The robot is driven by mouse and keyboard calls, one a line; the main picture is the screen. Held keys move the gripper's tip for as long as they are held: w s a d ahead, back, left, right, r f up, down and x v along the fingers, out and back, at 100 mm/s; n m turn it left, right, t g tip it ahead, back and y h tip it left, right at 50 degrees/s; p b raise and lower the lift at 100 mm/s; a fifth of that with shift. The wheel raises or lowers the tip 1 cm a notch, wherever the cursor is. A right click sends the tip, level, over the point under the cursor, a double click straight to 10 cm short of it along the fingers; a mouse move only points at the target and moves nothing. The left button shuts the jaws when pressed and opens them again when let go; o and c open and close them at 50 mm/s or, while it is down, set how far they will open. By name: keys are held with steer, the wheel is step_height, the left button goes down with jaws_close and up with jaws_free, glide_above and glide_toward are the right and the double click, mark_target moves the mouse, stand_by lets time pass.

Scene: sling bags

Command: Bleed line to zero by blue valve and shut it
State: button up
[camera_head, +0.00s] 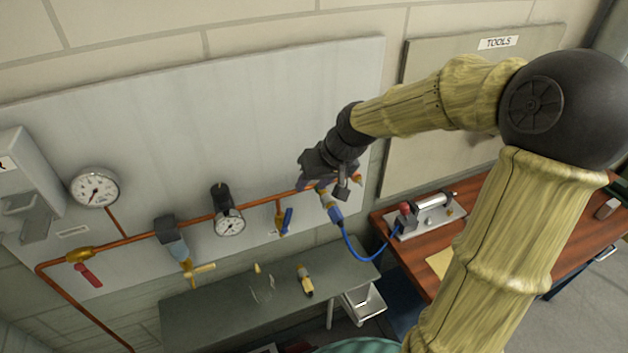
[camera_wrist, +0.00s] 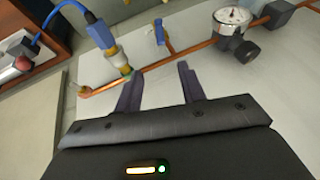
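The blue valve (camera_head: 287,218) is on a short branch below the copper pipe on the wall panel. Its blue handle hangs roughly along that branch; it also shows in the wrist view (camera_wrist: 159,33), beyond my fingertips. My gripper (camera_wrist: 160,68) is open and empty, its two fingers apart near the pipe; I cannot tell if they touch it. In the head view my gripper (camera_head: 318,180) is at the pipe's right end, right of and above the valve. A round white gauge (camera_head: 229,226) is left of the valve, also in the wrist view (camera_wrist: 232,16); its reading is too small.
A blue hose coupling (camera_head: 333,211) hangs below my gripper, its hose running to a pump (camera_head: 425,214) on the wooden bench. Another gauge (camera_head: 95,188), a red valve handle (camera_head: 89,275) and a yellow one (camera_head: 201,271) are left. A yellow-black tool (camera_head: 305,280) lies on the grey shelf.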

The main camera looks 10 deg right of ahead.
steer(key=shift+w+a+f, duration=0.15)
steer(key=shift+a, duration=0.1)
jaws_close()
steer(key=w+a+f+g+h+b, duration=0.1)
steer(key=w+a+h, duration=0.1)
steer(key=a, duration=0.3)
steer(key=w+a+f+g+h+b, duration=0.2)
steer(key=w+a+h, duration=0.1)
steer(key=a+h, duration=0.1)
steer(key=shift+a+n+h, duration=0.3)
steer(key=shift+a+h, duration=0.1)
steer(key=shift+a, duration=0.4)
steer(key=shift+g, duration=0.3)
